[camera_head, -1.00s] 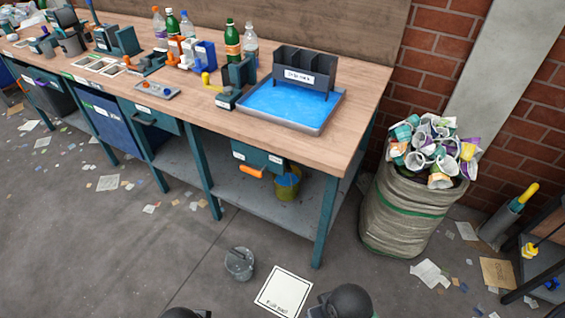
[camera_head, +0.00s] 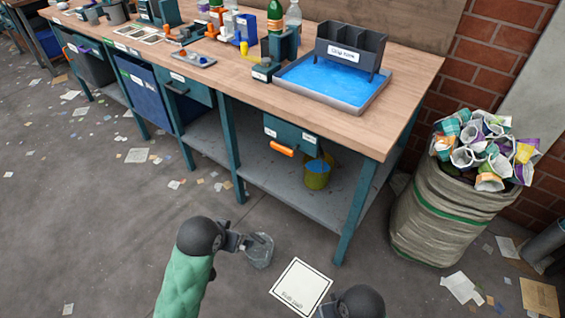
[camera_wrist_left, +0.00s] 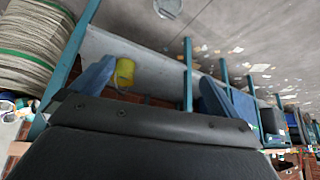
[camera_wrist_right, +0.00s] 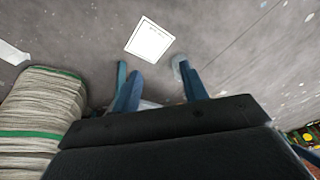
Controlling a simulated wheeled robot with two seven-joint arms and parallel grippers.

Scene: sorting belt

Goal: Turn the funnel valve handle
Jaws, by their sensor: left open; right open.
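An orange handle (camera_head: 284,148) sticks out from the front of a teal box (camera_head: 292,134) mounted under the bench top in the head view. It is likely the valve handle; no funnel shape is clear. A yellow bucket (camera_head: 317,178) with blue contents stands below on the lower shelf; it also shows in the left wrist view (camera_wrist_left: 124,73). My left gripper (camera_head: 246,241) is low, in front of the bench and apart from the handle; its blue fingers (camera_wrist_left: 156,84) are spread and empty. My right gripper (camera_wrist_right: 160,84) is open and empty; in the head view mostly its dark wrist shows.
The wooden bench (camera_head: 340,122) carries a blue-lined tray (camera_head: 352,107) with a dark rack, bottles and small devices. A clear bucket (camera_head: 259,251) and a white floor sign (camera_head: 301,287) lie ahead. A full sack (camera_head: 440,220) stands right of the bench.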

